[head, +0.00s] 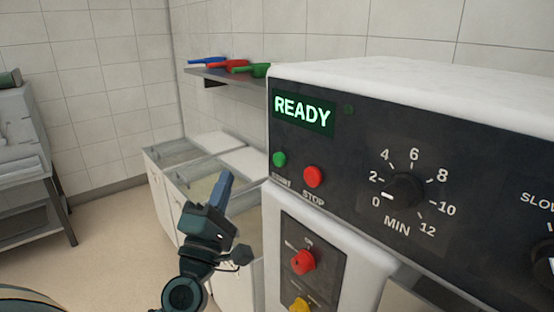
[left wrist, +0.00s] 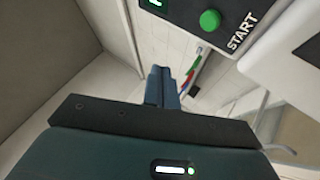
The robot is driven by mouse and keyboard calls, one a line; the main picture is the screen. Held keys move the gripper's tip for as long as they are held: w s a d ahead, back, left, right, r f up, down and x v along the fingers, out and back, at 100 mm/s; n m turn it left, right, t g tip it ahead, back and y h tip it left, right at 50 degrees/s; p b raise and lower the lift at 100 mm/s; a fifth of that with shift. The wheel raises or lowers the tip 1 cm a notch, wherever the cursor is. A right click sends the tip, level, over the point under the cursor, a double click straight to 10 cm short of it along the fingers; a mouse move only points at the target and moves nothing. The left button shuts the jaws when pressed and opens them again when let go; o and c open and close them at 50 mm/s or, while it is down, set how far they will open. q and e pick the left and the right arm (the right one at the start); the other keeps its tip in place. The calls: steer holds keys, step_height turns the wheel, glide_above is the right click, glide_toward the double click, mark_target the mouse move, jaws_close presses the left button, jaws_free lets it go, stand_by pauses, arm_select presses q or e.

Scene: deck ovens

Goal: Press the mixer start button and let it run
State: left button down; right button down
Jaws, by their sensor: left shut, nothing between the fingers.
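The mixer's dark control panel (head: 370,180) fills the right of the head view. Its display (head: 303,114) reads READY in green. The green START button (head: 279,159) sits below the display, left of the red STOP button (head: 313,177). The START button also shows in the left wrist view (left wrist: 210,20), near the top. My left gripper (head: 225,180) is shut and empty, to the left of and slightly below the START button in the head view. In the left wrist view its fingers (left wrist: 161,88) are together and apart from the button. My right gripper is not in view.
A lower mixer panel (head: 312,260) carries a red knob (head: 302,262) and a yellow one (head: 299,305). A timer dial (head: 407,190) sits right of STOP. A shelf (head: 222,75) with coloured scoops and open bins stands behind.

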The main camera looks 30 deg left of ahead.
mark_target(279, 160)
arm_select(q)
steer(key=shift+d, duration=0.1)
steer(key=w+d, duration=0.3)
steer(key=w, duration=0.5)
steer(key=shift+d, duration=0.15)
stand_by(0.4)
stand_by(0.9)
steer(key=shift+w, duration=0.1)
stand_by(0.7)
